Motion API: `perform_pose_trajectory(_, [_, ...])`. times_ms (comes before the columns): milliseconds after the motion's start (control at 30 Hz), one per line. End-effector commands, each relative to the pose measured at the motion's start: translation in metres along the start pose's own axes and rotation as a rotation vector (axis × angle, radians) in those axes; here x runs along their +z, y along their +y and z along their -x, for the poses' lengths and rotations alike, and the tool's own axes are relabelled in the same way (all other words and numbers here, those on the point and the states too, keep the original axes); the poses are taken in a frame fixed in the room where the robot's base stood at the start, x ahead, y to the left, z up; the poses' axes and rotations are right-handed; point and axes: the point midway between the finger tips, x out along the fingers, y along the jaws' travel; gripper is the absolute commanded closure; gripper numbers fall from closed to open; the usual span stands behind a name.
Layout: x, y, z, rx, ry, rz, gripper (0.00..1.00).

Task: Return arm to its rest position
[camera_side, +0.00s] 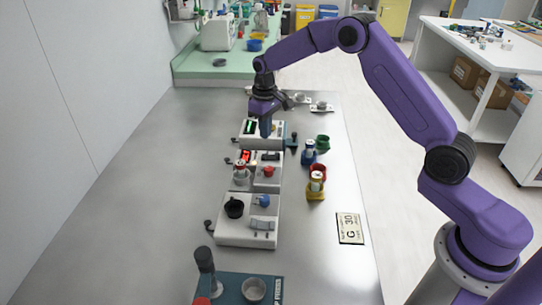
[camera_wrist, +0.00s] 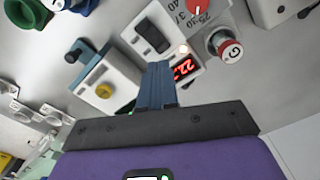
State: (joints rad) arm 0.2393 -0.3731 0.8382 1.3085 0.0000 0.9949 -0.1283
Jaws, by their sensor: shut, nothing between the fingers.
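My gripper (camera_side: 266,130) points down over the far white device (camera_side: 250,141), which has a green display, on the steel table. In the wrist view my gripper's blue fingers (camera_wrist: 158,72) are together with nothing between them. The raised purple arm bends from the right side over the table. In the wrist view the fingertips overlap the view of a white device (camera_wrist: 150,15) with a black switch and a lit red display. I cannot tell the exact gap between the fingers and the devices.
A white device with red display (camera_side: 268,185) and a knobbed device (camera_side: 232,228) stand in a row toward the front. Green (camera_side: 323,142) and yellow (camera_side: 315,192) holders stand right of them. A G 30 card (camera_side: 350,229) lies right. The table's left side is clear.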

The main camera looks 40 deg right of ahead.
Motion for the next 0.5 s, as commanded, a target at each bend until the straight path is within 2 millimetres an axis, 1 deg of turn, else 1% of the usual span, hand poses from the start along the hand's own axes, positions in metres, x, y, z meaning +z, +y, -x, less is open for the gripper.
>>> perform_pose_trajectory(133, [0.001, -0.002, 0.002, 0.000, 0.001, 0.004, 1.00])
perform_pose_trajectory(233, [0.007, -0.013, 0.009, 0.000, 0.002, 0.028, 1.00])
perform_pose_trajectory(267, [0.009, -0.020, 0.013, 0.000, 0.004, 0.041, 1.00])
perform_pose_trajectory(367, [0.026, -0.045, 0.030, 0.000, 0.007, 0.098, 1.00])
perform_pose_trajectory(400, [0.036, -0.056, 0.037, 0.000, 0.007, 0.125, 1.00])
perform_pose_trajectory(467, [0.052, -0.073, 0.048, 0.000, 0.010, 0.166, 1.00])
perform_pose_trajectory(500, [0.063, -0.083, 0.054, 0.000, 0.010, 0.194, 1.00])
